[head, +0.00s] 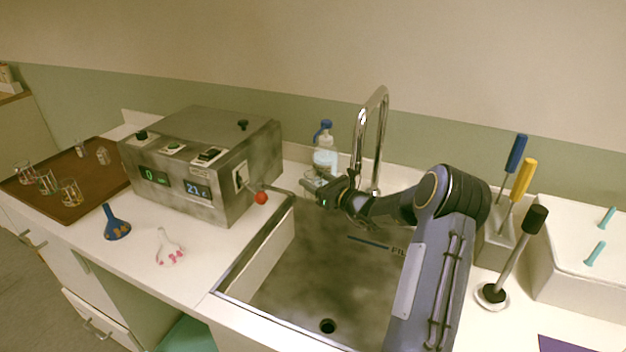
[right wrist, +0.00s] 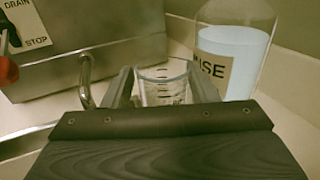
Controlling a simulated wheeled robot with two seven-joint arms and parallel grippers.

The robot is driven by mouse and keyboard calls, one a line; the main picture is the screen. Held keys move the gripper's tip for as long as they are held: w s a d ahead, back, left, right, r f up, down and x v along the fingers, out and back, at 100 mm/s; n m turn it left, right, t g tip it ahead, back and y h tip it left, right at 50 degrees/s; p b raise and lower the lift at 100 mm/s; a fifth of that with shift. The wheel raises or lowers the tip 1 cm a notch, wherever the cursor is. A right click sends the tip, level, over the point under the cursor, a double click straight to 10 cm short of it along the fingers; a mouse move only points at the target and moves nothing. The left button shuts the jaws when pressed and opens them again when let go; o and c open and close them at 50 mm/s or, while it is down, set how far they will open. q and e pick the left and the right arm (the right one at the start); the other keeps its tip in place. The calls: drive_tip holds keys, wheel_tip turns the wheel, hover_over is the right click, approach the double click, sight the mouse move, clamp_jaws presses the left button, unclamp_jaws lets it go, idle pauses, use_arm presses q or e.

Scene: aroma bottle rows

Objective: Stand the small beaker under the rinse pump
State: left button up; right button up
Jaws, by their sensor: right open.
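The small beaker (right wrist: 162,88) is clear glass with dark graduation marks. In the right wrist view it is upright between the two fingers of my right gripper (right wrist: 163,82), in front of the rinse bottle. My right gripper also shows in the head view (head: 319,190), at the back left of the sink; its fingers are open on either side of the beaker. The rinse pump bottle (head: 325,158), with pale blue liquid and a blue pump head, stands behind the gripper. Its labelled side shows in the right wrist view (right wrist: 230,62). The beaker's base is hidden.
A metal box (head: 205,160) with a drain spout and red knob (head: 261,198) stands left of the sink (head: 320,285). The tall faucet (head: 382,125) rises right of the bottle.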

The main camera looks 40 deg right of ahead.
drive_tip(key=s+b, duration=0.1)
drive_tip(key=s, duration=1)
drive_tip(key=s+a+r+n+g+y, duration=0.25)
drive_tip(key=a+n, duration=0.25)
drive_tip(key=a, duration=0.3)
drive_tip(key=s+a+r+n+g+y, duration=0.1)
drive_tip(key=a+r+n+g+y, duration=0.15)
drive_tip(key=a+n, duration=0.4)
drive_tip(key=s+a+r+n+g+y, duration=0.2)
drive_tip(key=a+n+y, duration=0.15)
drive_tip(key=a, duration=0.55)
drive_tip(key=s+a+f+n+g+h, duration=0.15)
drive_tip(key=s+a+n+g, duration=0.25)
drive_tip(key=s+a+n, duration=0.5)
drive_tip(key=s+f+n+h, duration=0.1)
drive_tip(key=s+n, duration=0.2)
drive_tip(key=s+d+f+n+g+h, duration=0.1)
drive_tip(key=s+f+n+h, duration=0.1)
drive_tip(key=s+n, duration=0.1)
drive_tip(key=s+f+n+h, duration=0.1)
drive_tip(key=s+n, duration=0.2)
drive_tip(key=s, duration=0.2)
drive_tip(key=shift+s+d+f+h, duration=0.1)
drive_tip(key=shift+d+f+h, duration=0.15)
drive_tip(key=shift+h, duration=0.15)
drive_tip(key=shift+r, duration=0.15)
